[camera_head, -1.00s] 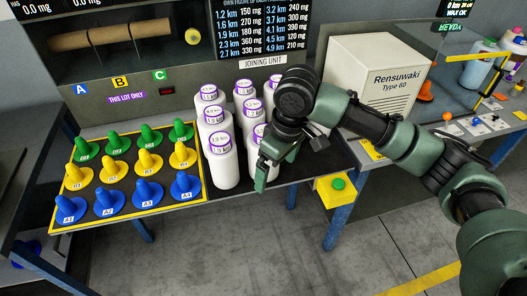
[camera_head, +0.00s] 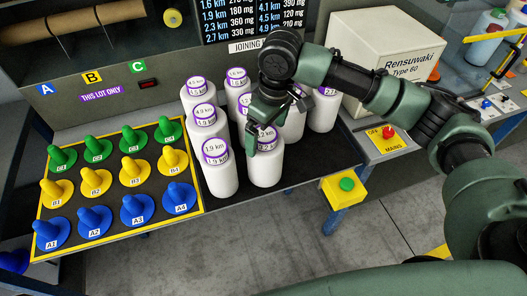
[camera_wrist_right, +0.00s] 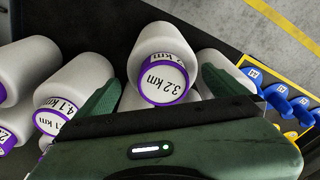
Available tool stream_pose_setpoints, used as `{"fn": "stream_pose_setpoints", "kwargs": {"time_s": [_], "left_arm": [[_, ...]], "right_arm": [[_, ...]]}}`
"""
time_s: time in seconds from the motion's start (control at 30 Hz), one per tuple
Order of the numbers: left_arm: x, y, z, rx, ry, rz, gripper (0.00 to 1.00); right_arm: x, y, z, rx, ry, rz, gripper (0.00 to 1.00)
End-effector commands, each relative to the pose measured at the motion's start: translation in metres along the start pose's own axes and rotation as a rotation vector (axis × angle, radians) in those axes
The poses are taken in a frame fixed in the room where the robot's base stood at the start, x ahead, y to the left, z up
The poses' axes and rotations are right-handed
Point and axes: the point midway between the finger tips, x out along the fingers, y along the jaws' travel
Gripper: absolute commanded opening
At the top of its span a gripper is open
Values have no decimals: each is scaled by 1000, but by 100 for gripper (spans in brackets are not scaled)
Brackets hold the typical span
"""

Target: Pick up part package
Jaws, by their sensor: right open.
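Several white bobbins with purple-edged labels stand upright on the dark bench; one reads 1.9 km (camera_head: 219,178). My right gripper (camera_head: 275,122) is over the front-row bobbin (camera_head: 265,168), whose label is partly hidden. In the right wrist view, a bobbin reading 3.2 km (camera_wrist_right: 163,75) lies between the two green fingers of my right gripper (camera_wrist_right: 162,94). The fingers are spread apart, with visible space around its label end. A bobbin reading 4.1 km (camera_wrist_right: 70,95) is beside one finger. No part package is identifiable by name. My left gripper is out of view.
A yellow-edged board (camera_head: 197,208) with green, yellow and blue cones stands left of the bobbins. A white Rensuwaki box (camera_head: 385,50) is behind my right arm. A yellow box with a green button (camera_head: 346,185) is at the bench's front edge.

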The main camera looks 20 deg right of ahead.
Motion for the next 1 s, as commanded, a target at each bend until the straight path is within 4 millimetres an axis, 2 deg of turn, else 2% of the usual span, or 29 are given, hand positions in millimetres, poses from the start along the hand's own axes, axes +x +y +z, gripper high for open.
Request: {"fn": "stream_pose_setpoints", "kwargs": {"time_s": [0.13,0.33,0.47,0.67,0.9,0.93,1.0], "left_arm": [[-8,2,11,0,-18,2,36],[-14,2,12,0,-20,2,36],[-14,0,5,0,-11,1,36],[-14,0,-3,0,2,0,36],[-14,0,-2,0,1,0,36],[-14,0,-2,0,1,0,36],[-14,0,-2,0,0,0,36]], "right_arm": [[17,-2,1,-1,-4,-1,100],[47,-3,0,0,-2,1,100],[55,-3,0,0,0,1,100],[55,-3,0,-1,0,1,100],[55,-3,0,-1,1,1,33],[54,-3,-1,-1,3,1,28],[54,-3,-1,-1,3,1,28]]}}
